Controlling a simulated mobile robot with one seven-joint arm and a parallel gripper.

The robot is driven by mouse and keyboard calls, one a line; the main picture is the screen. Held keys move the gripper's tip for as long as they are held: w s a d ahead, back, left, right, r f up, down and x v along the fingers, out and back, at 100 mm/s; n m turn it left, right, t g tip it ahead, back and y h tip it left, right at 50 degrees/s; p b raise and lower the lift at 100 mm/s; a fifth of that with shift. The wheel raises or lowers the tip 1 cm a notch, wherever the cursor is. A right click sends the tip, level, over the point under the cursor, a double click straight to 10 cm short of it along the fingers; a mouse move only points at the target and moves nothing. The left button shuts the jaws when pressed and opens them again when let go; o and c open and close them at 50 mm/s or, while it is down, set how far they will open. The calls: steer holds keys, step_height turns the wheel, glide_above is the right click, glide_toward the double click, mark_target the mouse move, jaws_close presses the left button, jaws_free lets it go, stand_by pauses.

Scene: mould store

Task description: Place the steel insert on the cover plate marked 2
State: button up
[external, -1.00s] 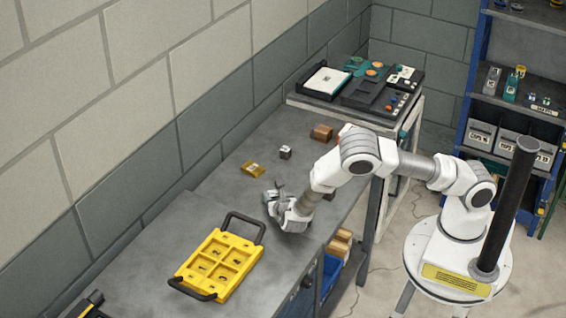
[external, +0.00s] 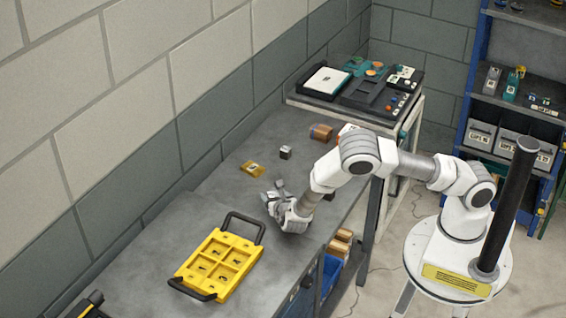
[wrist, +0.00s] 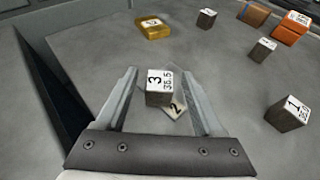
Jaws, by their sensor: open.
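A steel block (wrist: 158,90) marked 3 and 36.5, which looks like the steel insert, stands between my fingers in the wrist view. Gaps show on both its sides. A pale grey plate (wrist: 178,107) marked 2 shows beneath and behind it; the block covers part of the plate. The block appears to stand on the plate, though the contact is hidden. My gripper (wrist: 160,72) is open around the block. In the external view, my gripper (external: 276,194) is low over the bench, and its own fingers and wrist hide the block and plate.
A block marked 1 (wrist: 287,114) lies right of my gripper. A yellow handled tray (external: 204,274) sits on the near bench. Bare bench lies between.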

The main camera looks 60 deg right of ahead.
steer(key=v, duration=1.2)
steer(key=s+d+r+m+g+y, duration=0.3)
steer(key=s+d+r+m+g, duration=0.4)
steer(key=s+d+r+m, duration=0.55)
steer(key=s+r+m+t+y, duration=0.3)
steer(key=s+r+m+y, duration=0.3)
steer(key=s+r+m, duration=0.7)
steer(key=shift+s+m+y, duration=0.3)
steer(key=shift+s+m, duration=0.45)
steer(key=shift+s, duration=0.05)
steer(key=shift+a, duration=0.1)
